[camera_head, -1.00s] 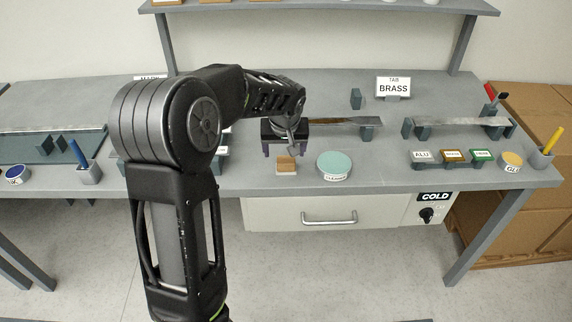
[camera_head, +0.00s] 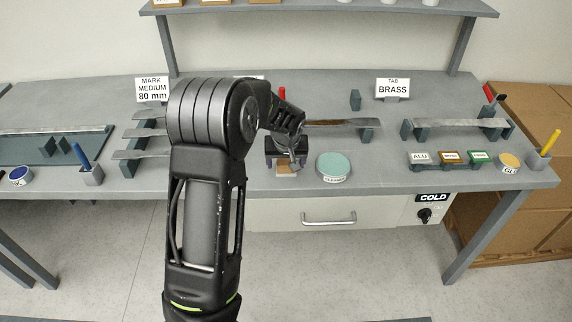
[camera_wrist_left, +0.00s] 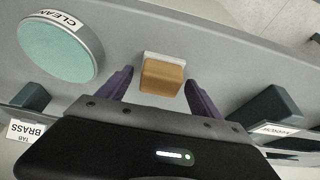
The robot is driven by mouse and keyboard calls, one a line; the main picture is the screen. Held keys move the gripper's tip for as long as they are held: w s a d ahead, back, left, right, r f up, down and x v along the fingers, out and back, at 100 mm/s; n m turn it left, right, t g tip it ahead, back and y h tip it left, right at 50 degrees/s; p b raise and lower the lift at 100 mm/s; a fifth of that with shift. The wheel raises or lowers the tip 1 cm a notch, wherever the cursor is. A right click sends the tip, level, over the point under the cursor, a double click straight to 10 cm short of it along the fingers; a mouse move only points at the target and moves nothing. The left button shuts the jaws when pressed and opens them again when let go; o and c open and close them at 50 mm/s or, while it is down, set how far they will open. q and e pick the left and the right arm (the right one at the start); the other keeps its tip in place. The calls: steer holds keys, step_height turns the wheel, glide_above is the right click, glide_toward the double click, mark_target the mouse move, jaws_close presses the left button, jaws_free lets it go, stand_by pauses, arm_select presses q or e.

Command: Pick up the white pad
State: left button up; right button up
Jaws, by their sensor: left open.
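The white pad (camera_wrist_left: 165,56) shows as a white layer on a small tan block (camera_wrist_left: 162,77), resting on the bench. In the head view, the tan block (camera_head: 287,169) is partly hidden behind my left gripper (camera_head: 287,160). My left gripper is open, its purple fingers pointing at the block. In the left wrist view the block lies between the two fingertips of the gripper (camera_wrist_left: 158,80), with a gap on both sides. My right gripper is not in view.
A round teal pad marked CLEAN (camera_head: 333,166) sits close to the right of the block. A dark holder (camera_wrist_left: 270,108) stands on the other side in the wrist view. The bench's front edge is close by. A metal strip (camera_head: 342,123) lies behind.

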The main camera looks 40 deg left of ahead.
mark_target(286, 161)
arm_select(q)
steer(key=shift+c, duration=0.5)
steer(key=c, duration=1.3)
steer(key=shift+o, duration=0.2)
steer(key=shift+r, duration=0.15)
step_height(286, 161, up, 10)
steer(key=shift+f+b, duration=0.1)
steer(key=shift+b, duration=0.8)
